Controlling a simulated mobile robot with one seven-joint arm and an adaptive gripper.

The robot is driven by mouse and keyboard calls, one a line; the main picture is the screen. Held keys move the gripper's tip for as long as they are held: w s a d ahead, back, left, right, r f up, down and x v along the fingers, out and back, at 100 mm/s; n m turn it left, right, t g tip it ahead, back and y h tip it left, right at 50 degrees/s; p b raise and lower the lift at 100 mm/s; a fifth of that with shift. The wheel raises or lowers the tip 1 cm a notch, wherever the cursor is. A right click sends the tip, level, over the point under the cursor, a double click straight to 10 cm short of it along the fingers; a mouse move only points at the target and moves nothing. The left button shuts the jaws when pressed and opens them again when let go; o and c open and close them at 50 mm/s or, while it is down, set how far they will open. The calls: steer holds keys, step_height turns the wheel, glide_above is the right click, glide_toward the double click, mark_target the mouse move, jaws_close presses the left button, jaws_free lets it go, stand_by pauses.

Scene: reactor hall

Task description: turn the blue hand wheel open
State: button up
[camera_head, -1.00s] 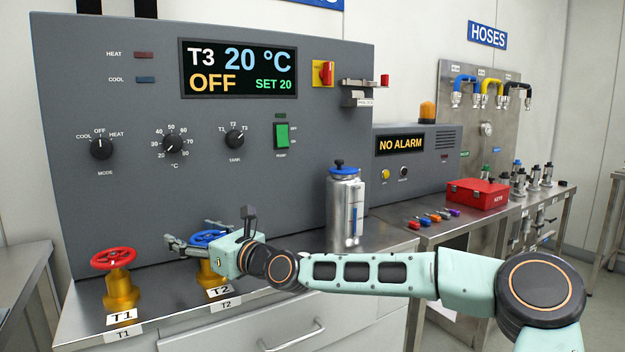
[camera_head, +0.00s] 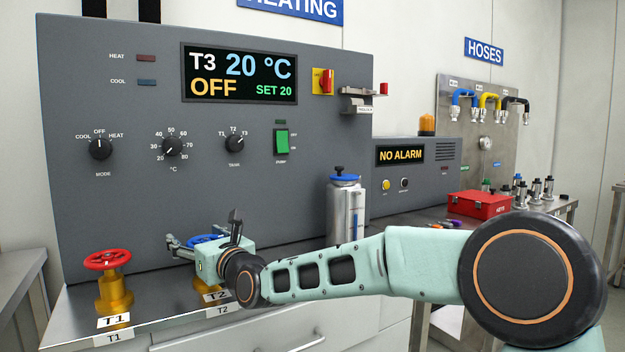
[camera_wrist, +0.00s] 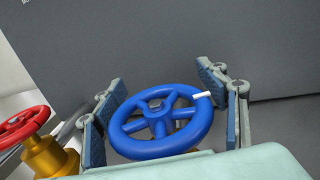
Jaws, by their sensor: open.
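The blue hand wheel (camera_head: 204,240) sits on the valve marked T2, partly hidden behind my gripper. In the wrist view the blue hand wheel (camera_wrist: 140,147) shows nearly whole, with spokes and a white mark at its upper right rim. My gripper (camera_head: 188,236) is open, and in the wrist view its two fingers (camera_wrist: 160,85) stand on either side of the wheel. The right finger is close to the rim; I cannot tell whether it touches. The wheel's near edge meets the pale gripper body in the picture.
A red hand wheel (camera_head: 108,260) on a brass valve marked T1 stands to the left, and also shows in the wrist view (camera_wrist: 22,127). The grey control panel (camera_head: 110,200) rises behind the wheels. A steel canister (camera_head: 345,205) stands right of my gripper.

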steer(key=shift+w+d+r+m+t+h, duration=0.1)
steer(key=shift+d+m+t+h, duration=0.05)
steer(key=shift+m+t+h, duration=0.4)
steer(key=shift+w+d+m+t+h, duration=0.15)
steer(key=shift+m+t+h, duration=0.25)
steer(key=shift+h, duration=0.25)
steer(key=shift+w+d+r+m+t+h+p, duration=0.1)
steer(key=shift+d+m+t+h+p, duration=0.1)
steer(key=shift+m+t+h+p, duration=0.4)
